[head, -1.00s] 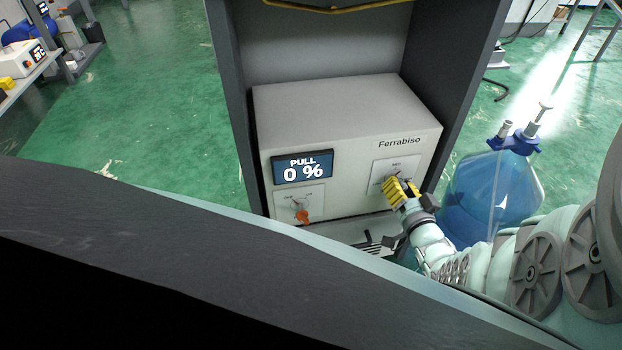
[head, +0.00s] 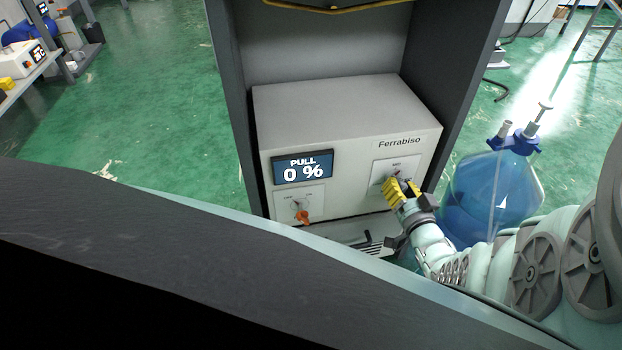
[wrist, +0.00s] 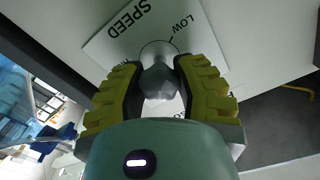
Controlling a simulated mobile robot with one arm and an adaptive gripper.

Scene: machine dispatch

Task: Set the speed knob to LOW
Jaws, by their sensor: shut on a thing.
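The speed knob (wrist: 158,80) is a small grey knob on a white plate marked SPEED (wrist: 112,42) in the wrist view. The word LOW stands above and right of it, with a tick mark beside the word. My gripper (wrist: 157,84) has its yellow ribbed fingers closed on both sides of the knob. In the head view, my gripper (head: 402,190) is at the right plate on the front of the white Ferrabiso machine (head: 340,105), and its fingers mostly hide the knob. I cannot tell the knob's exact setting.
Dark cabinet walls flank the machine. A blue water bottle (head: 490,195) stands close to my arm on the right.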

